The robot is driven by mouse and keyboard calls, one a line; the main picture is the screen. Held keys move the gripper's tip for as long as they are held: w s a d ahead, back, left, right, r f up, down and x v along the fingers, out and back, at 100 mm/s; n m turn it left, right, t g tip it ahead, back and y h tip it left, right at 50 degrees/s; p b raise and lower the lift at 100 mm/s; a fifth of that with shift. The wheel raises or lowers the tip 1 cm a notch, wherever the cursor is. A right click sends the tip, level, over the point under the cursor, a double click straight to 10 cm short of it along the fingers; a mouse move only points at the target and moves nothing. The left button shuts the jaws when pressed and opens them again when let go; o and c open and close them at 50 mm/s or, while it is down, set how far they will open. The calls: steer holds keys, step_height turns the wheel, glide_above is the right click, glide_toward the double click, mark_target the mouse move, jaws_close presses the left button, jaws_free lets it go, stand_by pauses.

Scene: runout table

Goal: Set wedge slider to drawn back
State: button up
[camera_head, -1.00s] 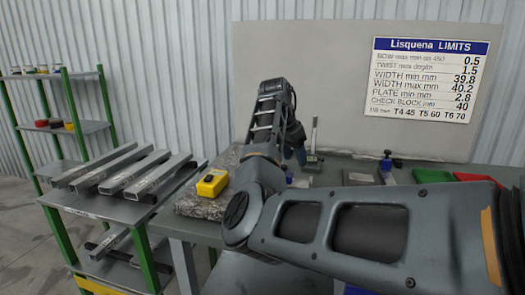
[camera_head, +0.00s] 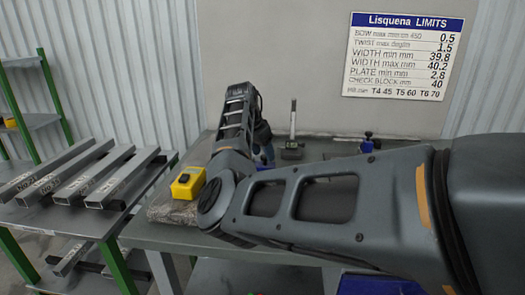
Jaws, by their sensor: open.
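I cannot make out a wedge slider for certain in the head view. A small blue fixture with a dark round knob (camera_head: 367,142) stands on the bench behind my forearm; I cannot tell whether it belongs to the slider. My arm reaches in from the right, bends at the left and rises, and its wrist turns down over the bench. My gripper (camera_head: 267,157) is open at that end, small and mostly hidden behind my arm links. I cannot see its fingertips clearly or anything between them.
A yellow box-shaped device (camera_head: 188,183) sits on a speckled stone plate (camera_head: 172,211) at the bench's left. An upright stand (camera_head: 292,148) is beside the gripper. Metal bars lie on a green-legged rack (camera_head: 50,216) at left. A limits sign (camera_head: 402,57) hangs behind. My arm hides much of the bench.

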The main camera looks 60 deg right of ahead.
steer(key=shift+d+f, duration=0.1)
steer(key=shift+f, duration=0.15)
jaws_close()
stand_by(0.4)
